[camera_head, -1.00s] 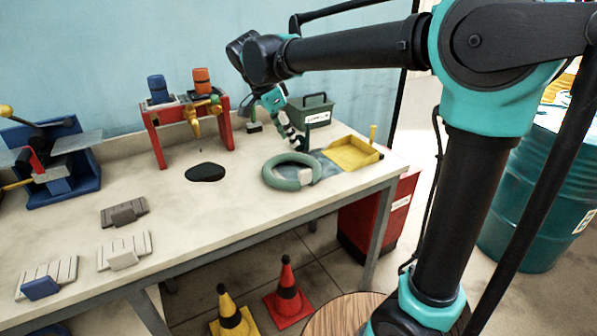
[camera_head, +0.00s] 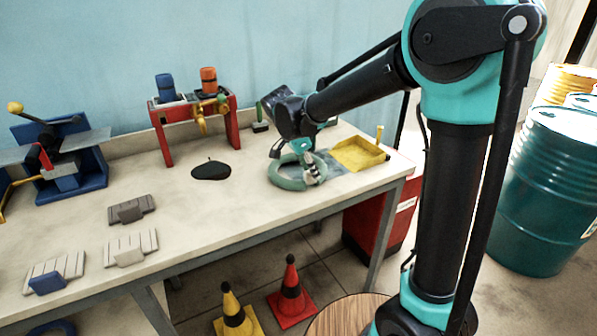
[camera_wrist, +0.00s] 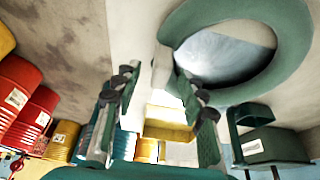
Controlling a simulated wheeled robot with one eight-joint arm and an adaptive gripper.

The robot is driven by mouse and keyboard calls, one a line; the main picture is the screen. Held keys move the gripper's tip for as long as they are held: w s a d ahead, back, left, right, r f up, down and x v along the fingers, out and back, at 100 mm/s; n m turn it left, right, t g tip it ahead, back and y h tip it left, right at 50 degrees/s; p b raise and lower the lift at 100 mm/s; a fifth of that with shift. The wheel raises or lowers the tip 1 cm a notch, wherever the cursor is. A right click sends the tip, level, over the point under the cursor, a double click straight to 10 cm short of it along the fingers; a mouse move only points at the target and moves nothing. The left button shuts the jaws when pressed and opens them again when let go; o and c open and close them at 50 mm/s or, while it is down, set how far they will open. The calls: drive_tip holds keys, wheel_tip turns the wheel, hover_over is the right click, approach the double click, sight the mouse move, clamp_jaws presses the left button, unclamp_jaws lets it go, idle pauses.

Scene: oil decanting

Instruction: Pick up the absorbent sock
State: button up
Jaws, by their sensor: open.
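The absorbent sock looks like a thick green ring (camera_head: 285,181) lying on the workbench towards its right end. A pale block shows on its near right side, partly hidden by my gripper. My gripper (camera_head: 310,176) is low over this side of the ring, pointing down. In the wrist view the ring (camera_wrist: 291,62) fills the upper right, and my gripper (camera_wrist: 160,82) is open. The pale block appears between or just beyond the fingertips; I cannot tell whether they touch it.
A yellow tray (camera_head: 358,154) is right of the ring. A dark puddle (camera_head: 211,170) lies left of it. A red rack (camera_head: 160,127) with blue and orange bottles stands behind. A green box (camera_wrist: 270,146) shows in the wrist view.

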drive_tip(key=shift+w+d+f, duration=0.1)
drive_tip(key=shift+d+f, duration=0.1)
drive_tip(key=shift+f, duration=0.35)
clamp_jaws()
drive_tip(key=shift+r, duration=0.15)
